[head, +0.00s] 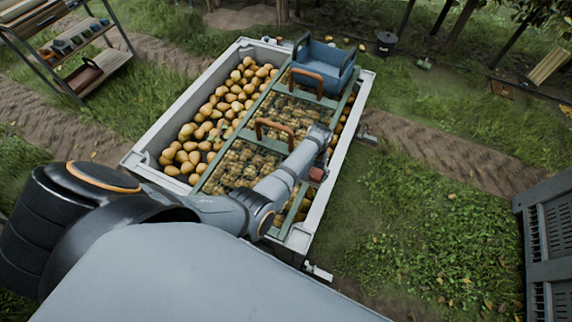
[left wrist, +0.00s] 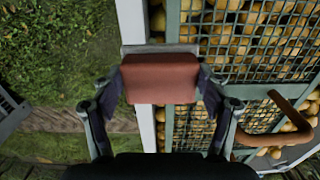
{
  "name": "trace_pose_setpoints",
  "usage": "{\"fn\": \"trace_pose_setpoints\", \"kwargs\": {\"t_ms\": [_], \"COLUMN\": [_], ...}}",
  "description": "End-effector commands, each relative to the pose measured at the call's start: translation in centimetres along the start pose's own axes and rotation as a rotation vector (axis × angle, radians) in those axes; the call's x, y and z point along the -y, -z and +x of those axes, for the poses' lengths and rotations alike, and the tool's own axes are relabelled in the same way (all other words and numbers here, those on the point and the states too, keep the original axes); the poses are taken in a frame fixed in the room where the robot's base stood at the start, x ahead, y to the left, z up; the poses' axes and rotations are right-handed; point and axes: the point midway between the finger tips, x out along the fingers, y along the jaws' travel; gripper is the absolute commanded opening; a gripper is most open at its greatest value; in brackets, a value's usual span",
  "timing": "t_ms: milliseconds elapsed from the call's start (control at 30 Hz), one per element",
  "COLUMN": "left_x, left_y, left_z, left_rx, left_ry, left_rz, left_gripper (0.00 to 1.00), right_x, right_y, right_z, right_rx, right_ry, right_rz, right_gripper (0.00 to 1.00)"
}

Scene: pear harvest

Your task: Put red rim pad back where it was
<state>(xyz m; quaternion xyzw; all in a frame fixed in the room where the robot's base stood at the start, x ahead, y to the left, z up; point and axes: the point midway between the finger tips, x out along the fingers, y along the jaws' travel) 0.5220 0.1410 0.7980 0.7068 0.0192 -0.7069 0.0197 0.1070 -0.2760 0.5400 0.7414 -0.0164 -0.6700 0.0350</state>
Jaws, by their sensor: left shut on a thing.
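The red rim pad (left wrist: 160,80) is a dull red block between the two fingers of my left gripper (left wrist: 162,92) in the left wrist view. The gripper is shut on it. In the head view the pad (head: 317,174) shows as a small red patch by the right long rim of the white bin (head: 338,165), below my wrist. A grey piece lies along the pad's far edge in the wrist view. I cannot tell whether the pad touches the rim. My right gripper is not in view.
Pears (head: 215,120) fill the bin. A green frame with mesh panels (head: 240,165) and brown handles (head: 276,130) covers its right part. A blue tote (head: 325,62) sits at its far end. A grey crate (head: 545,235) stands right, a shelf (head: 75,50) left. Grass right of the bin is clear.

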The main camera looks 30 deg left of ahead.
Motion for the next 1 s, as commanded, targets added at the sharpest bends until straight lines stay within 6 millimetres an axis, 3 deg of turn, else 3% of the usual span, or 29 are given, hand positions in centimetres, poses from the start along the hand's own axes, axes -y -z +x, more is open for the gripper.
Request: {"fn": "trace_pose_setpoints", "kwargs": {"t_ms": [33,233,400,567,800,1000], "left_x": [1.4,7.2,9.8,11.2,11.6,12.4], "left_y": [0.4,1.9,2.5,3.0,3.0,3.1], "left_z": [1.5,4.6,7.6,8.7,8.7,11.6], "left_rx": [-0.003,-0.004,-0.002,-0.003,-0.001,-0.001], "left_ry": [0.005,0.006,0.003,0.001,0.000,0.000], "left_rz": [-0.003,-0.003,-0.001,0.000,0.000,0.000], "left_gripper": [0.45,0.45,0.45,0.45,0.45,0.45], "right_x": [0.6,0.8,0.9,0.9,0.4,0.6], "right_y": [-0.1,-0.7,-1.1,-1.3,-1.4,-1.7], "right_z": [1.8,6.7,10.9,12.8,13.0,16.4], "right_rx": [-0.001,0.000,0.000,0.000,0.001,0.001], "right_ry": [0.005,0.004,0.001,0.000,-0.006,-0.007], "right_rz": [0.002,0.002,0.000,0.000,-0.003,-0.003], "right_gripper": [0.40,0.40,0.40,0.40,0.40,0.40]}}
